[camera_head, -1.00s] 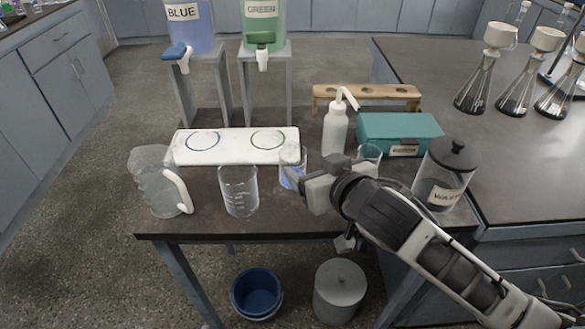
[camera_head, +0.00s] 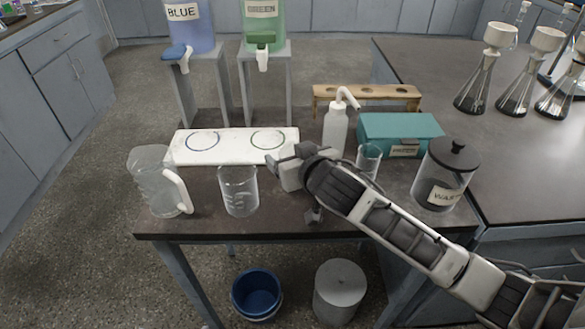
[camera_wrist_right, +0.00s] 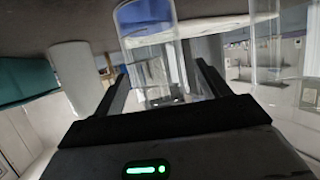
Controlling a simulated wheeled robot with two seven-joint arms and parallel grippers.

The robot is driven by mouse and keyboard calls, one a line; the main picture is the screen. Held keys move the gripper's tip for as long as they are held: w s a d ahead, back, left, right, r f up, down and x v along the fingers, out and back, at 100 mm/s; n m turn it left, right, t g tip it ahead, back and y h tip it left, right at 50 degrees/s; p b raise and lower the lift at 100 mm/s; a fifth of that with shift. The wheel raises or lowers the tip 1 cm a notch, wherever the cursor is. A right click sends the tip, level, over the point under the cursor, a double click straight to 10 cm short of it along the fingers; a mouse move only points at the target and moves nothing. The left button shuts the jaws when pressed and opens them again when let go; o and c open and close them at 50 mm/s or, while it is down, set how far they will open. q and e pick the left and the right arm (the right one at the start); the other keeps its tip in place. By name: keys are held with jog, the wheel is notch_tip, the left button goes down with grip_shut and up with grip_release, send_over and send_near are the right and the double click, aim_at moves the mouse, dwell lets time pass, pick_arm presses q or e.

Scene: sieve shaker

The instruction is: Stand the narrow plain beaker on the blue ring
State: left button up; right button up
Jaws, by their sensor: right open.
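The white board (camera_head: 234,153) lies just behind, with two drawn rings. The left ring (camera_head: 202,141) looks blue; the right ring (camera_head: 268,140) is also dark, its colour hard to tell. Both rings are empty. My left gripper is out of view.
A wider graduated beaker (camera_head: 238,193) and a jug (camera_head: 157,182) stand to the left. A small glass (camera_head: 368,160), wash bottle (camera_head: 335,130), teal box (camera_head: 400,132) and lidded waste jar (camera_head: 442,178) stand to the right. Dispensers on stands rise behind the board.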

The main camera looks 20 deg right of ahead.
jog(key=c, duration=1.2)
jog(key=shift+r, duration=0.15)
jog(key=shift+r, duration=0.65)
pick_arm(q)
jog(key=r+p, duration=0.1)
jog(key=p, duration=0.1)
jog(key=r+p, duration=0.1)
jog(key=p, duration=0.2)
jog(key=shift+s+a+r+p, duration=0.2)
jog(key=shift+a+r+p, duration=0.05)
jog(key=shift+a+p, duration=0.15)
pick_arm(e)
jog(key=s+d+r, duration=0.1)
jog(key=s+r, duration=0.2)
jog(key=s, duration=0.1)
jog(key=s+d+r, duration=0.1)
jog(key=s+r, duration=0.3)
jog(key=s+d+r, duration=0.1)
jog(key=s+r, duration=0.3)
jog(key=s, duration=0.1)
jog(key=shift+s+r, duration=0.1)
jog(key=shift+r, duration=0.1)
